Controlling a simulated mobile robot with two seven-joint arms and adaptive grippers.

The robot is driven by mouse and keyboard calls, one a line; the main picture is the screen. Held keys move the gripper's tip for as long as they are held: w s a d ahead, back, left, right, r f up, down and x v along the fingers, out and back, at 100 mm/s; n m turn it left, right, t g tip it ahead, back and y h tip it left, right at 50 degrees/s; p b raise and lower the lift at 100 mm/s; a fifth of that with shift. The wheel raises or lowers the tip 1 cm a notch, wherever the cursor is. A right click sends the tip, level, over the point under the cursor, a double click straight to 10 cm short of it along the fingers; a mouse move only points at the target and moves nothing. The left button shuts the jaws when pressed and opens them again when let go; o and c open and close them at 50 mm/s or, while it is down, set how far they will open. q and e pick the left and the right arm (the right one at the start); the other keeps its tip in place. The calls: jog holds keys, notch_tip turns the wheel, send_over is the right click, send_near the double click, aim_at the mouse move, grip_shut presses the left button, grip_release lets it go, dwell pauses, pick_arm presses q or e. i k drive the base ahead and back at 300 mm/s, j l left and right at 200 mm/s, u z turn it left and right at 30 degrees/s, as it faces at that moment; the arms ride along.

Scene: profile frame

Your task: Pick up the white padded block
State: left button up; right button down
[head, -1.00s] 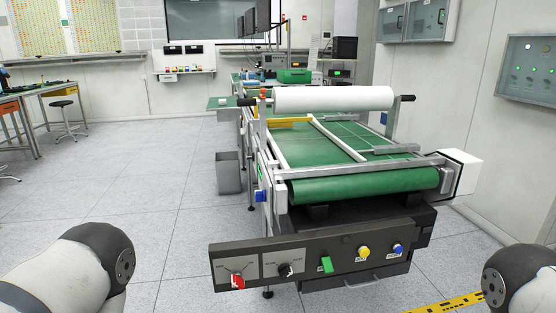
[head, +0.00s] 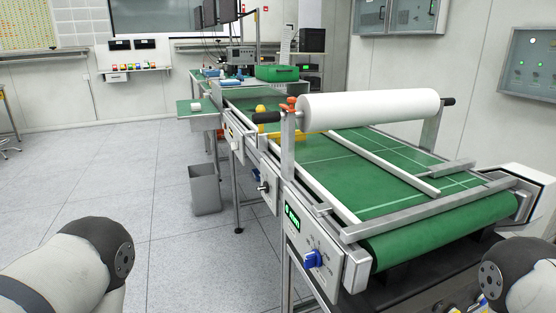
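No object shows clearly as a white padded block. A small whitish item (head: 196,106) lies on the green side shelf (head: 184,112) at the far left end of the conveyor; it is too small to tell what it is. A large white roll (head: 370,105) is mounted across a frame above the green conveyor belt (head: 330,172). Neither of my grippers is in view. Only parts of my arms show at the lower left and lower right corners.
The conveyor's metal side with a blue knob (head: 313,259) stands close in front on the right. A grey bin (head: 205,189) stands on the floor beside it. A green case (head: 277,73) sits on the far bench. The tiled floor on the left is clear.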

aim_at(196, 107)
jog(key=i+j+z, duration=0.1)
jog(key=j, duration=0.25)
jog(key=i+j+z, duration=0.1)
jog(key=j, duration=0.3)
jog(key=i+j+z, duration=0.1)
jog(key=j, duration=0.3)
jog(key=i+j+z, duration=0.1)
jog(key=j, duration=0.3)
jog(key=i+j+z, duration=0.1)
jog(key=j, duration=0.25)
jog(key=i+j+z, duration=0.1)
jog(key=j, duration=0.3)
jog(key=i+j+z, duration=0.1)
jog(key=j, duration=0.3)
jog(key=i+j+z, duration=0.1)
jog(key=j, duration=0.3)
jog(key=i+j+z, duration=0.1)
jog(key=j, duration=0.2)
jog(key=i+j, duration=0.2)
jog(key=i+j+z, duration=0.15)
jog(key=j, duration=0.25)
jog(key=i+j+z, duration=0.1)
jog(key=j, duration=0.2)
jog(key=i+j, duration=0.15)
jog(key=j, duration=0.2)
jog(key=z, duration=0.05)
